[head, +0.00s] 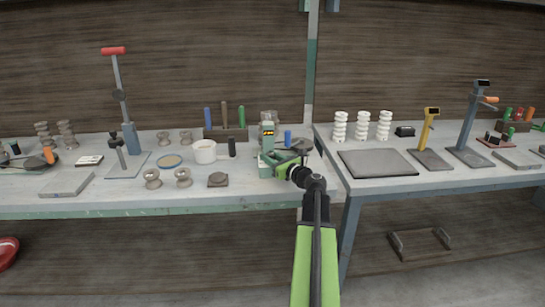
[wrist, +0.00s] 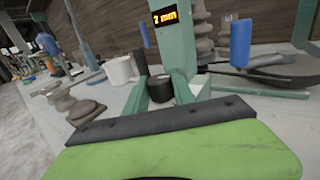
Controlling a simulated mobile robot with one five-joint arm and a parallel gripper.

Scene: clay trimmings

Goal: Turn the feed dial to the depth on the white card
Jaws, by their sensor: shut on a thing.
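The green machine (head: 267,138) stands near the right end of the left bench. Its small display (wrist: 165,17) reads "2 mm" in the wrist view.
A white pot (head: 204,151) and a dark cylinder (head: 232,147) stand left of the machine. A blue-handled thing (head: 287,138) stands close on its right. A tool rack (head: 226,133) is behind. The right bench holds a dark slab (head: 377,163) and white spools.

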